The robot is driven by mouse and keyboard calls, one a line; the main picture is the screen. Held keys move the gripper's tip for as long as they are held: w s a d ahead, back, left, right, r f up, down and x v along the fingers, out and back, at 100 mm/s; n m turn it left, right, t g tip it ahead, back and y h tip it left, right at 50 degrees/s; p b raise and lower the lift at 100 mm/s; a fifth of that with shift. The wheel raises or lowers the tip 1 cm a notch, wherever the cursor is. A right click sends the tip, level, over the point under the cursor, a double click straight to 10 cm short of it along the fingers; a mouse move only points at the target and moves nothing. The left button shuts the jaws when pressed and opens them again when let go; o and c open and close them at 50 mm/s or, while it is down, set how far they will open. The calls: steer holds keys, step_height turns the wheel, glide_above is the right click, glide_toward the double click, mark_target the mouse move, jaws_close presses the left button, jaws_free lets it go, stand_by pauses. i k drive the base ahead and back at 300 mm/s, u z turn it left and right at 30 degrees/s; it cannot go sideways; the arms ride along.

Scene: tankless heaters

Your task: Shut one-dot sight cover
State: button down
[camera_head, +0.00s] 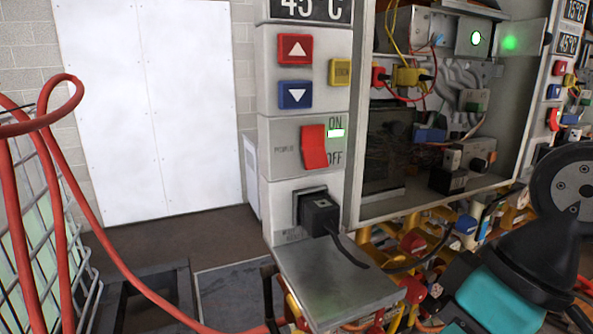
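A sight window (475,38) glows green on a grey box at the top of the open heater cabinet. To its right, a grey panel (521,40) stands out from the cabinet and catches a green glow. It looks like an open cover, but I cannot tell whether it is the sight cover. No dot marks can be made out. Black and teal parts of my arm fill the lower right, below and right of the cabinet. My gripper's fingertips do not show.
The front panel holds a red power switch (314,147), up and down buttons and a black plug (318,212). A grey metal ledge (336,283) juts out below. Wires and valves crowd the cabinet. A wire basket (45,235) with red hoses stands at left.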

mark_target(528, 38)
steer(key=u, duration=0.05)
steer(key=k, duration=0.5)
steer(key=u, duration=3.2)
steer(key=k, duration=2.8)
steer(key=z, duration=1.95)
